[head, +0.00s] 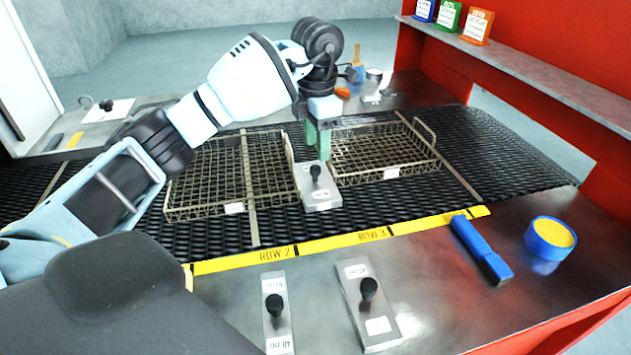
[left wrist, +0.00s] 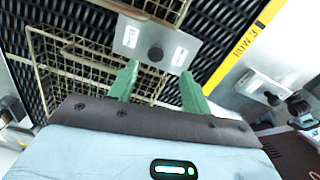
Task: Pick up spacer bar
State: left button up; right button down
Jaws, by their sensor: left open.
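A flat metal spacer bar (head: 318,198) with a black knob and white labels lies on the mesh belt between two wire baskets. It also shows in the left wrist view (left wrist: 139,36), with its knob a little beyond my fingertips. My left gripper (head: 322,150) points down at the far end of this bar. Its green fingers stand apart with nothing between them in the left wrist view (left wrist: 160,73). Two more bars with black knobs, a narrow one (head: 278,325) and a wider one (head: 352,293), lie on the front metal table. My right gripper is not in view.
The left wire basket (head: 190,210) and right wire basket (head: 385,178) flank the bar closely. A yellow row strip (head: 320,243) edges the belt.

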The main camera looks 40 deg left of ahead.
aim_at(315, 167)
pick_arm(q)
jog(key=shift+f, duration=0.95)
jog(key=shift+w+a+f, duration=0.1)
jog(key=shift+a+f, duration=0.05)
jog(key=shift+f, duration=1.2)
jog(key=shift+w+a+f, duration=0.1)
jog(key=shift+a+f, duration=0.05)
jog(key=shift+f, duration=1.15)
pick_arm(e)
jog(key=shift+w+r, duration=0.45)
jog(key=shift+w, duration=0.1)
pick_arm(q)
jog(key=c, duration=0.9)
grip_shut()
jog(key=shift+r, duration=0.1)
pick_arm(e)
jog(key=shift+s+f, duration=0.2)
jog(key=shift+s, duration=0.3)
